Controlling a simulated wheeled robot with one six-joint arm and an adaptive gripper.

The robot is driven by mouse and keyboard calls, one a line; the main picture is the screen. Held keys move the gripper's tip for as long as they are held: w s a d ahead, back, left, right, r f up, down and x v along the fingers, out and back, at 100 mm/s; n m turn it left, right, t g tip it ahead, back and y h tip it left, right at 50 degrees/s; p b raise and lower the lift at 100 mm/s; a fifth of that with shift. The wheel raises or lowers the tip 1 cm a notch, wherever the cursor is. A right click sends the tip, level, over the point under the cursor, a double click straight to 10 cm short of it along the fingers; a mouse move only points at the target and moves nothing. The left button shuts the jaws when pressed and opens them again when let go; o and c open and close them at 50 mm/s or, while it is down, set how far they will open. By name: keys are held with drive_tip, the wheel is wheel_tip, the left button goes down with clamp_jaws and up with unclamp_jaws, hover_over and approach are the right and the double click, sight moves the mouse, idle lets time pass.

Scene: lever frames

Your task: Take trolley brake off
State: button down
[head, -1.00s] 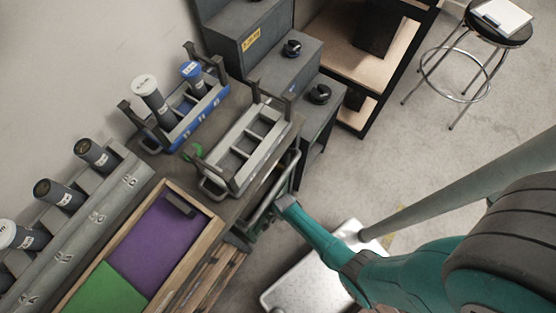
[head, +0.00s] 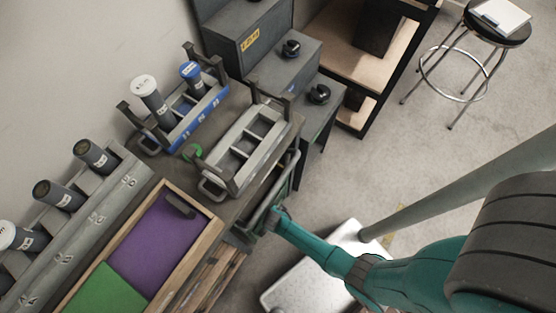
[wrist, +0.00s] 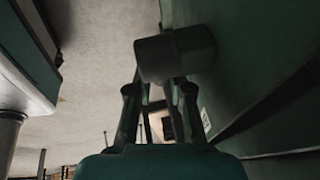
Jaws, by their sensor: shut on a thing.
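The trolley (head: 285,180) is a dark green-grey unit with a rounded rail, at the bench's right side in the head view. Its green side panel (wrist: 270,60) appears to fill the right of the wrist view. The brake lever seems to be the dark blocky grip (wrist: 175,55) ahead of my fingers in the wrist view. My gripper (wrist: 158,92) is shut on that grip, its two fingers on either side of its lower part. In the head view my gripper (head: 273,216) is beside the trolley's lower end, its fingers too small and hidden to make out.
A pale metal platform (head: 305,285) lies on the floor under my arm. The bench carries a grey rack (head: 225,170), a blue rack (head: 205,110) and a wooden tray (head: 205,240). A stool (head: 497,28) stands at the upper right. Floor between is clear.

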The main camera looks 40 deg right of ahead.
drive_tip(key=shift+a+r+t+h, duration=0.1)
drive_tip(key=shift+r+t+h, duration=0.35)
drive_tip(key=shift+h, duration=0.7)
drive_tip(key=shift+r+t+h, duration=0.35)
drive_tip(key=shift+r+h, duration=0.2)
drive_tip(key=shift+h, duration=0.6)
drive_tip(key=c, duration=1.3)
unclamp_jaws()
drive_tip(key=shift+r, duration=0.1)
drive_tip(key=v, duration=1.2)
drive_tip(key=shift+a, duration=0.1)
